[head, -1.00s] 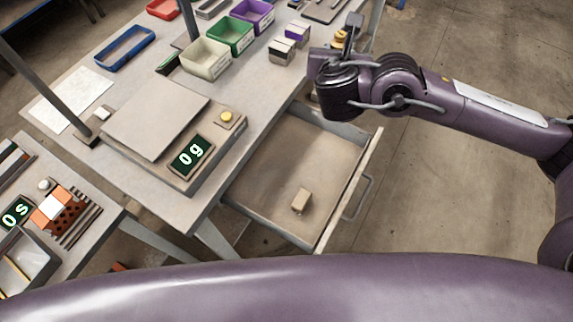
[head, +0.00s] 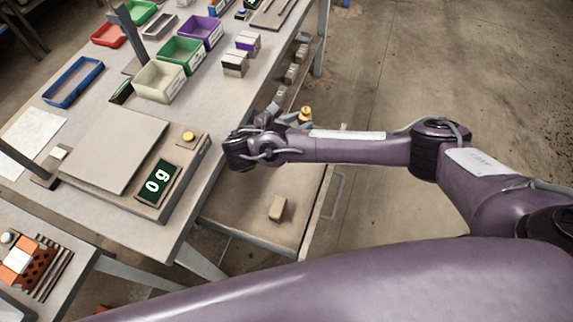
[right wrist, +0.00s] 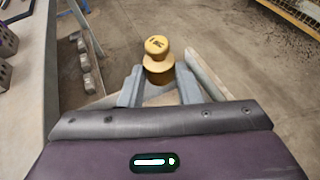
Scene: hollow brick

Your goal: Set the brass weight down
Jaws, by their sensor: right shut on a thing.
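The brass weight (right wrist: 157,62) is a knobbed yellow cylinder held between the two fingers of my right gripper (right wrist: 158,84) in the right wrist view. In the head view the brass weight (head: 305,114) shows small just beyond my right wrist, above the back of the open drawer (head: 226,218). My right gripper (head: 291,114) is partly hidden there by its own wrist. It is shut on the weight, and the weight looks clear of any surface. My left gripper is not in view.
A scale (head: 118,150) with a display reading 0 g stands on the bench. Coloured bins, including a green one (head: 181,55), stand farther back. Grey blocks (head: 290,75) sit beside the bench.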

